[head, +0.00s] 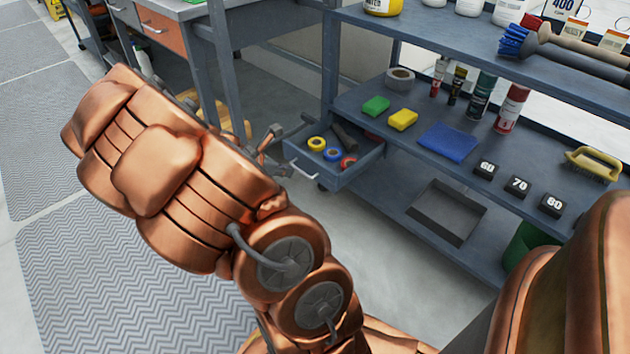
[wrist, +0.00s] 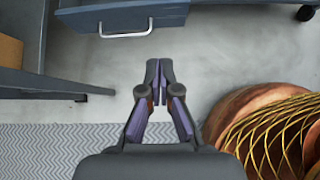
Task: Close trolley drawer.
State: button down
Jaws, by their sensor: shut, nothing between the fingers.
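The trolley (head: 395,155) is a dark blue-grey shelf unit on the right in the head view. Its small drawer (head: 345,176) stands pulled out at the left end, with rolls of blue, yellow and red tape inside. The drawer's light handle (head: 303,171) is on its front. In the wrist view the drawer front (wrist: 165,16) and its handle (wrist: 126,30) show at the top. My gripper (wrist: 159,66) is shut and empty, pointing at the drawer with a gap of bare floor below the handle. In the head view my arm partly hides the gripper (head: 275,140) close to the drawer.
A workbench with an orange drawer (head: 165,27) stands behind at the upper left. A grey leg and foot (wrist: 40,85) show at left in the wrist view. Grey chevron mats (head: 120,270) lie on the floor. Sponges, a blue cloth (head: 448,142) and bottles stand on the trolley shelf.

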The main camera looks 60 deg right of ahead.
jog(key=b, duration=0.4)
send_near(322, 171)
notch_tip(322, 171, down, 4)
jog(key=d, duration=0.1)
jog(key=d+b, duration=0.1)
jog(key=s+d, duration=0.1)
jog(key=shift+d+f, duration=0.15)
jog(key=shift+f, duration=0.1)
jog(key=shift+s+d+r+b, duration=0.1)
jog(key=shift+s+d+b, duration=0.1)
jog(key=shift+d+b, duration=0.25)
jog(key=shift+d, duration=0.1)
